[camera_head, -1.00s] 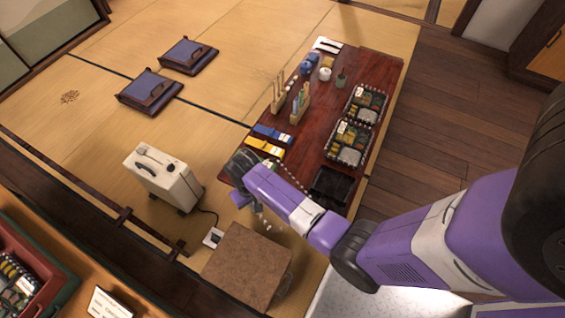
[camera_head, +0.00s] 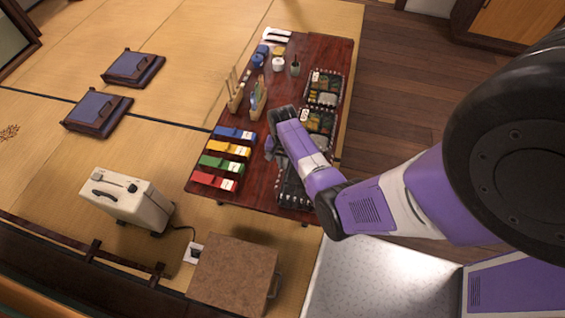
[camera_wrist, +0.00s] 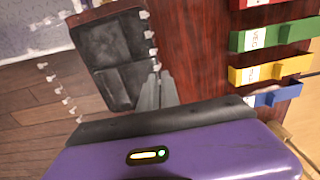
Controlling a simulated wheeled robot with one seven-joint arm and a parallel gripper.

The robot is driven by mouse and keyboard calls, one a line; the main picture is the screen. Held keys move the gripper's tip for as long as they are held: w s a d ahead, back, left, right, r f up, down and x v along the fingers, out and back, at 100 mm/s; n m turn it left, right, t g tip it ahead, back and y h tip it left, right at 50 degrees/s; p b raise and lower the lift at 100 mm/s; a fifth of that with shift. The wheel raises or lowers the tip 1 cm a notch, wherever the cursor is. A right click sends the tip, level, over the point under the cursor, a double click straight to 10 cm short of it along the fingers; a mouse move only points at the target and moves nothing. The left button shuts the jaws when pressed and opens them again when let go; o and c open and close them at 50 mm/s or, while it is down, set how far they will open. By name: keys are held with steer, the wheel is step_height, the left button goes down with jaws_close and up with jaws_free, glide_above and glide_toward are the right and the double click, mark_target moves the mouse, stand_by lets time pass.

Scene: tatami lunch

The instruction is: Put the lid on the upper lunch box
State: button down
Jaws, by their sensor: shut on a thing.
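The upper lunch box (camera_head: 325,88), filled with food, lies at the right edge of the low red table in the head view. A second filled lunch box (camera_head: 319,122) lies just below it, partly behind my gripper. My gripper (camera_head: 272,150) is over the table, left of the second box. It is shut on the lid (camera_wrist: 151,36), which seems clear and shows mainly as rows of white marks along its edges. A black, empty-looking box (camera_head: 293,192) lies nearer me, partly hidden by my arm. In the wrist view this black box (camera_wrist: 110,70) shows behind the lid.
Blue, yellow, green and red boxes (camera_head: 222,162) line the left of the table (camera_head: 255,195). Wooden holders (camera_head: 257,100), a white pot (camera_head: 278,64) and a small cup (camera_head: 295,68) stand farther back. A brown-topped stand (camera_head: 235,270) is in front.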

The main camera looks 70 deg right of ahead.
steer(key=shift+f+b, duration=2.35)
steer(key=shift+f, duration=0.35)
steer(key=shift+a+f, duration=0.1)
steer(key=shift+a, duration=0.1)
steer(key=shift+f+b, duration=0.4)
steer(key=shift+f, duration=0.75)
stand_by(0.8)
stand_by(0.3)
steer(key=c, duration=0.9)
jaws_free()
steer(key=shift+c, duration=0.2)
steer(key=shift+r+p, duration=4)
steer(key=shift+r, duration=0.05)
